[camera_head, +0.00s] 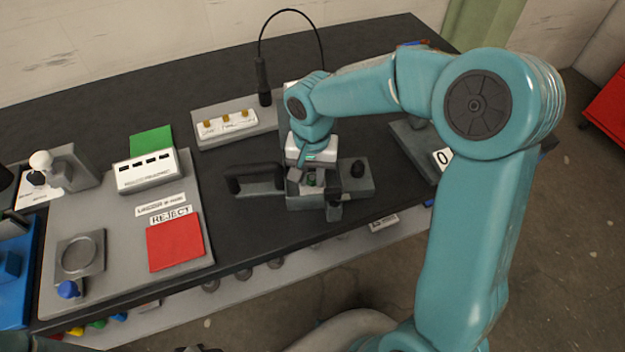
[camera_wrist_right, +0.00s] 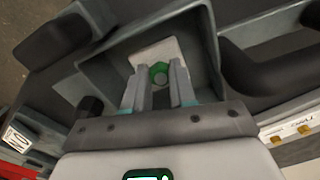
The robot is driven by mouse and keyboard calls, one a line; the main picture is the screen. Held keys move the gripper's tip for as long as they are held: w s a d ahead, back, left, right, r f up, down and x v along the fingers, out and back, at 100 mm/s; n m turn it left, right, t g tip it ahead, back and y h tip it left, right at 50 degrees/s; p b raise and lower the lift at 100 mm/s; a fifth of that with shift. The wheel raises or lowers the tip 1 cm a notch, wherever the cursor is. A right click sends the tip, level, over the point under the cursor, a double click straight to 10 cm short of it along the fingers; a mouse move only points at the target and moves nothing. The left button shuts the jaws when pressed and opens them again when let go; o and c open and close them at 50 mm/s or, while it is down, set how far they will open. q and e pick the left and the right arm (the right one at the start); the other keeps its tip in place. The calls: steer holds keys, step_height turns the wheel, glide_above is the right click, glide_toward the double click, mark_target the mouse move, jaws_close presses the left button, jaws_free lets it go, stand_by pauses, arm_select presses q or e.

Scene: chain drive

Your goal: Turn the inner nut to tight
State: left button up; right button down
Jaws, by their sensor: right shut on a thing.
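The inner nut (camera_wrist_right: 158,74) is a green hex piece with a grey centre, on a pale block (camera_wrist_right: 147,52) inside a grey open-topped housing (camera_wrist_right: 204,45). In the head view the housing (camera_head: 300,203) sits near the table's front edge. My right gripper (camera_wrist_right: 160,82) reaches down into the housing, with one finger on each side of the nut, and is shut on it. My left gripper is not in view.
A black handle (camera_head: 252,176) stands left of the housing and a black knob (camera_head: 357,168) right of it. Behind is a grey box with brass-coloured knobs (camera_head: 228,124). A board with a red REJECT pad (camera_head: 175,242) lies left. Bare dark tabletop (camera_head: 225,225) separates them.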

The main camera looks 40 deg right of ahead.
mark_target(311, 179)
steer(key=m+b, duration=0.2)
steer(key=m, duration=0.2)
steer(key=shift+w+m, duration=0.1)
steer(key=shift+m, duration=0.2)
steer(key=shift+m+b, duration=0.8)
steer(key=shift+m, duration=1)
steer(key=shift+r, duration=0.1)
steer(key=c, duration=0.9)
jaws_free()
step_height(311, 179, up, 16)
steer(key=shift+r+p, duration=0.15)
steer(key=shift+p, duration=1)
